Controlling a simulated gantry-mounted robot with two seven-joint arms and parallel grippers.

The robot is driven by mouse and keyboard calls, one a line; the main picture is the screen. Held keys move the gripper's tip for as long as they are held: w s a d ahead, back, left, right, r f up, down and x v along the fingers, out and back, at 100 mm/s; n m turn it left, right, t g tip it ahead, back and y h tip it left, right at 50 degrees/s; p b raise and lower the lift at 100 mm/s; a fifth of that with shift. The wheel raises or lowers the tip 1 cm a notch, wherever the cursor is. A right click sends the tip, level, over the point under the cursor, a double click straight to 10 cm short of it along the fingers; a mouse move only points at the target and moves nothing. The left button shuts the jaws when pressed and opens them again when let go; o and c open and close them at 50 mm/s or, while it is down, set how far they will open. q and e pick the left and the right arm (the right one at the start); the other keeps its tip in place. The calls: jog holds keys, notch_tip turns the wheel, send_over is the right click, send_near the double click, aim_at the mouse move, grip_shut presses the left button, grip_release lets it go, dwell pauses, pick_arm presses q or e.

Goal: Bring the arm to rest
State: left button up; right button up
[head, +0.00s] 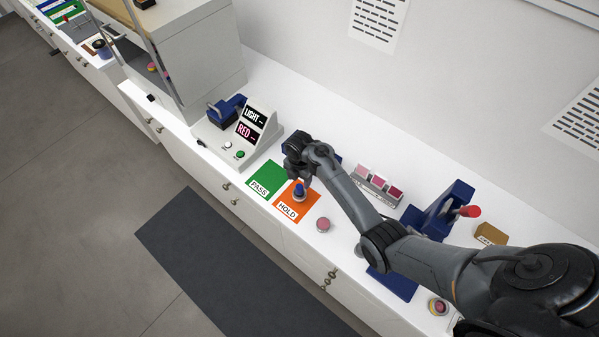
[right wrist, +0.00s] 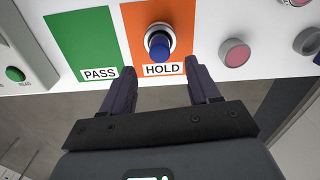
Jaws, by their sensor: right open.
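My right arm reaches in from the lower right of the head view. Its gripper (head: 299,168) is over the orange HOLD card (head: 288,208). In the right wrist view the two dark fingers of this gripper (right wrist: 160,68) are spread apart with nothing between them. A small jar with a blue top and a silvery rim (head: 299,190) stands on the HOLD card; it also shows in the right wrist view (right wrist: 158,42), just beyond the fingertips. My left gripper is not in view.
The green PASS card (head: 267,178) lies beside HOLD. A pink-topped jar (head: 323,225) stands to the right. A tester with LIGHT and RED displays (head: 240,140) is at the left. Behind my arm are a pink swatch rack (head: 377,184) and a blue press with a red-tipped lever (head: 440,212).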

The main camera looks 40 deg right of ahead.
notch_tip(320, 180, up, 3)
jog(key=shift+r, duration=0.1)
jog(key=s+a+r+m+t, duration=0.1)
jog(key=s+a+r+m, duration=0.2)
jog(key=s+m, duration=0.3)
jog(key=s+a+r+m+t, duration=0.1)
jog(key=s+a+r+m, duration=0.3)
jog(key=s, duration=0.7)
jog(key=s+a+r+m+t, duration=0.1)
jog(key=s+a+r+m, duration=0.3)
jog(key=s+m, duration=0.5)
jog(key=shift+s+a+t+p, duration=0.3)
jog(key=shift+a+p, duration=0.15)
jog(key=shift+a, duration=0.05)
